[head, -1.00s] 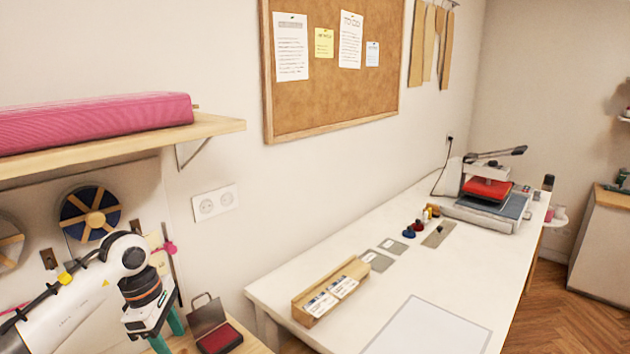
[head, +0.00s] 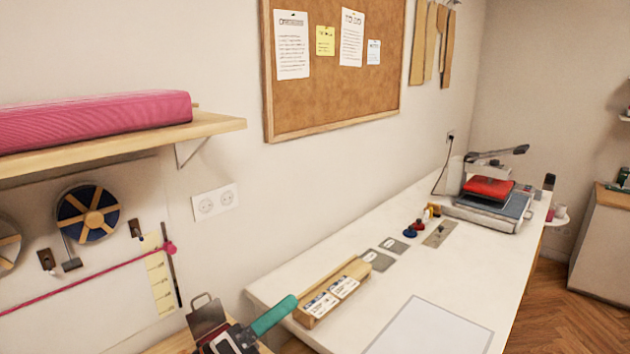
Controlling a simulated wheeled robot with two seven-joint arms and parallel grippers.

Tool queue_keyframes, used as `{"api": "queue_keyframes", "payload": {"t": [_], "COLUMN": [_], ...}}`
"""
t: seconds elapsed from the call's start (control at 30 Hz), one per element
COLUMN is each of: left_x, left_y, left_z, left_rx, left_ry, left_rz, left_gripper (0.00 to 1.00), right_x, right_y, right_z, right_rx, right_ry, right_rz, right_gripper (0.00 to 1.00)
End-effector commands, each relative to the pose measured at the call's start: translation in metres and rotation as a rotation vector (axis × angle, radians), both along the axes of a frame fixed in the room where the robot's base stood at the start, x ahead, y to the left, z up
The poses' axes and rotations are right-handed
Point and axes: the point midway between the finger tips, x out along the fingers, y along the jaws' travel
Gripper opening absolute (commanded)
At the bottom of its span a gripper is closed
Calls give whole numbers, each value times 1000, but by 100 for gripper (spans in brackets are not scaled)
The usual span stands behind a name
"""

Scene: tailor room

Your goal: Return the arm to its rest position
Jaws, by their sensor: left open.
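My left gripper (head: 258,328) is at the bottom edge of the head view, left of centre. One teal finger shows clearly, pointing up and to the right toward the near end of the white table. The other finger cannot be made out. The gripper is open, and I see nothing held in it. It overlaps an open box with a raised dark lid (head: 205,316) and hides much of the box's red inside. My right gripper is not in view.
The white table (head: 400,240) holds a wooden tray with cards (head: 333,292), grey pads, small coloured items and a heat press (head: 489,197). A shelf (head: 125,140) with pink fabric juts out at upper left. A pink ribbon (head: 85,268) crosses the wall below.

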Motion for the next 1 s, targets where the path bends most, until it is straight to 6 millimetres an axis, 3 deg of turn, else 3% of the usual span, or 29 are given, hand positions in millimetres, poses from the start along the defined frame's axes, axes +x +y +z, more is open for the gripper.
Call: {"api": "queue_keyframes", "payload": {"t": [0.07,0.17,0.27,0.4,0.5,0.6,0.8,1.0], "left_x": [5,8,-4,-54,-95,-133,-197,-255], "left_y": [28,72,113,150,159,161,158,150], "left_z": [-5,-32,-83,-166,-208,-235,-266,-280], "left_rx": [-263,-567,-843,-1155,-1286,-1368,-1460,-1503], "left_ry": [210,489,787,1197,1411,1572,1812,2007], "left_rz": [130,303,490,759,917,1039,1238,1413], "left_gripper": [49,49,49,49,49,49,49,49], "right_x": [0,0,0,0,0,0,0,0], "right_y": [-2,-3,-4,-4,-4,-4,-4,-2], "right_z": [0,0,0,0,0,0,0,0], "right_rx": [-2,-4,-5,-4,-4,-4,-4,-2], "right_ry": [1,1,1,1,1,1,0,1], "right_rz": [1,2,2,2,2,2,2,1], "right_gripper": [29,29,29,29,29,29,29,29]}}
